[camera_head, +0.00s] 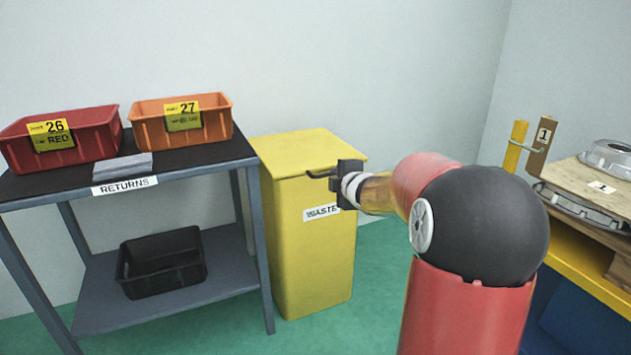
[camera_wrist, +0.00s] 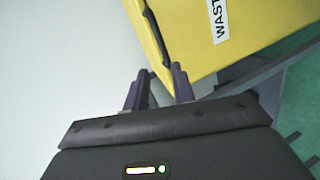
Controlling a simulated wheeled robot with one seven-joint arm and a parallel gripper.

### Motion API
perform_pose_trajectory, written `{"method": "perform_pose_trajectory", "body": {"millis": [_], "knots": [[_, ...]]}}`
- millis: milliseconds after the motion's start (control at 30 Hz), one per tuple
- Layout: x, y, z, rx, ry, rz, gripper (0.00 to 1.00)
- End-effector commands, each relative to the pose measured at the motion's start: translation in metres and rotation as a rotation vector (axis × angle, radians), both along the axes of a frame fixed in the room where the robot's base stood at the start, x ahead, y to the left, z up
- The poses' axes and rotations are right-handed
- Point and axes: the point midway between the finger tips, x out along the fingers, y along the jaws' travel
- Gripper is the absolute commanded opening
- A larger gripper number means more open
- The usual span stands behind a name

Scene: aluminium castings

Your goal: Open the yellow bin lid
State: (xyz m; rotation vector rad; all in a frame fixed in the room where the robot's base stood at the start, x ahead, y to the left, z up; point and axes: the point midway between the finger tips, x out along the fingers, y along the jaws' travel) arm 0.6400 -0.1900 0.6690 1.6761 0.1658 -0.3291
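The yellow bin (camera_head: 315,250) stands on the floor with a white WASTE label on its front. Its flat yellow lid (camera_head: 305,148) lies shut on top. A dark handle (camera_head: 318,174) runs along the front, just under the lid edge. My gripper (camera_head: 338,182) is at the bin's upper front, by the right part of the handle, partly hidden by my wrist. In the wrist view, my gripper's two fingers (camera_wrist: 158,75) are apart, with the near end of the handle (camera_wrist: 154,36) just beyond their tips. I cannot tell whether they touch it.
A grey table (camera_head: 217,162) with a RETURNS label stands left of the bin, bearing a red crate (camera_head: 85,150) and an orange crate (camera_head: 215,125). A black crate (camera_head: 165,280) sits on its lower shelf. At right is a yellow-edged stand (camera_head: 575,250) with castings.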

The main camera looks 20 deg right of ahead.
Motion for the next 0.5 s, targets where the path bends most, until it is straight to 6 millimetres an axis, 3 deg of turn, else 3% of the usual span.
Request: {"method": "perform_pose_trajectory", "body": {"millis": [33, 167, 367, 500], "knots": [[0.008, -0.013, -0.013, -0.027, -0.023, 0.038, 0.26], [0.019, -0.026, -0.021, -0.087, -0.08, 0.119, 0.26], [0.035, -0.029, -0.025, -0.112, -0.106, 0.153, 0.26], [0.057, -0.028, -0.03, -0.109, -0.105, 0.153, 0.26]]}}
